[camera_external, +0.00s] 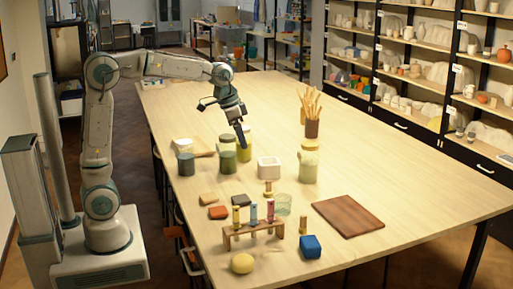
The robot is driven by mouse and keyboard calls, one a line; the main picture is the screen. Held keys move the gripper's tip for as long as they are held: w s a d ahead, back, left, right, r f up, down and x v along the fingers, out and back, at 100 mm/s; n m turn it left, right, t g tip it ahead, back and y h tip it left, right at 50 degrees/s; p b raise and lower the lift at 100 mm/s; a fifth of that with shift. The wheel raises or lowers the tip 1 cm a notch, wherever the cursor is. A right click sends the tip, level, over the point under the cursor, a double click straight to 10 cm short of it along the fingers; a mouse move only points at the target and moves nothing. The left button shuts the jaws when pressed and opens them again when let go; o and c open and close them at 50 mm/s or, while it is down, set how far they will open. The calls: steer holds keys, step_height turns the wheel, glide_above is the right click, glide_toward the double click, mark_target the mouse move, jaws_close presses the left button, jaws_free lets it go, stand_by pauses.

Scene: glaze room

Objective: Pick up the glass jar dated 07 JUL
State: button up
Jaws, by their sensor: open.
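One jar (228,160) holds something dark green. A second jar (245,152), with a yellowish top, stands just behind and to its right. A third jar (309,168), pale yellow with a yellowish lid, stands apart farther right. No date is readable on any of them, so I cannot tell which is dated 07 JUL. My gripper (242,142) points down over the second jar and partly covers it. It is open. Whether it touches that jar cannot be told from this view.
A brush holder (311,127) stands behind.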

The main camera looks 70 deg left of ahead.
steer(key=w+a+r+m+p, duration=0.15)
steer(key=w+a, duration=0.25)
steer(key=w, duration=1)
steer(key=m+h+p, duration=0.1)
steer(key=p, duration=0.1)
glide_toward(307, 151)
steer(key=a+r, duration=0.2)
steer(key=a, duration=0.1)
steer(key=shift+t, duration=0.3)
steer(key=x, duration=0.2)
steer(key=p+x, duration=0.1)
steer(key=x, duration=0.5)
steer(key=shift+s+f+p, duration=0.2)
steer(key=shift+s+p, duration=0.1)
steer(key=shift+p+x, duration=1.15)
steer(key=shift+x, duration=1.5)
steer(key=shift+w+d+r, duration=0.1)
steer(key=shift+w+r, duration=0.05)
steer(key=shift+w, duration=0.05)
jaws_close()
